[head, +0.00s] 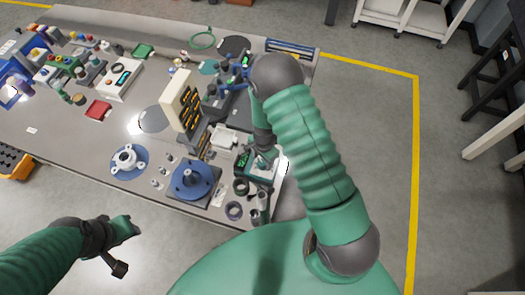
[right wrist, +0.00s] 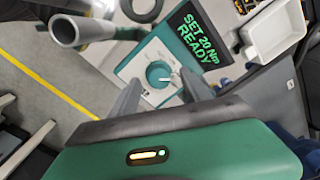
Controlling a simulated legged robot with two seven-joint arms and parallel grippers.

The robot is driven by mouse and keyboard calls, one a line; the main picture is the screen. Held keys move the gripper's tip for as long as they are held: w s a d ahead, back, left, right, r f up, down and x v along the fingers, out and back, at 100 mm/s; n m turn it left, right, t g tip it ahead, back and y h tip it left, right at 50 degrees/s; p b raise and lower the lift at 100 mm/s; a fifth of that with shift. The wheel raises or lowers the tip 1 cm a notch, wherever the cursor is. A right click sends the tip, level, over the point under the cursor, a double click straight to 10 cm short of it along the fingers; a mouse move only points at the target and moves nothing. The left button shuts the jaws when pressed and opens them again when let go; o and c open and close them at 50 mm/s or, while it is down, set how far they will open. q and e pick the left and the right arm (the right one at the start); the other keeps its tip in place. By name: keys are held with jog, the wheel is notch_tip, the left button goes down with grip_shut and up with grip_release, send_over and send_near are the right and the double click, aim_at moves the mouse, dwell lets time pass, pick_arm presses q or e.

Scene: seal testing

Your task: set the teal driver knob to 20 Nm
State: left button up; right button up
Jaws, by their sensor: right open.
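The teal driver knob (right wrist: 159,73) sits on a white plate of the driver unit, with a pale pointer to its right in the right wrist view. The display (right wrist: 200,33) beside it reads "SET 20 Nm READY". My right gripper (right wrist: 163,92) is open, its two grey fingers on either side of the knob; I cannot tell whether they touch it. In the head view my right gripper (head: 262,160) is over the driver unit (head: 243,165) at the bench's right end, largely covering the knob. My left gripper (head: 124,227) is off the bench's front edge, its fingers unclear.
A grey tube (right wrist: 70,30) stands near the driver, and a white tray (right wrist: 272,30) lies beyond the display. A blue flanged fixture (head: 192,179) and dark rings (head: 234,210) are left of and in front of the driver. Floor (head: 390,160) right of the bench is clear.

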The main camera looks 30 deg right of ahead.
aim_at(263, 164)
notch_tip(263, 164, up, 16)
jog(key=shift+s+f, duration=0.2)
jog(key=shift+s, duration=0.1)
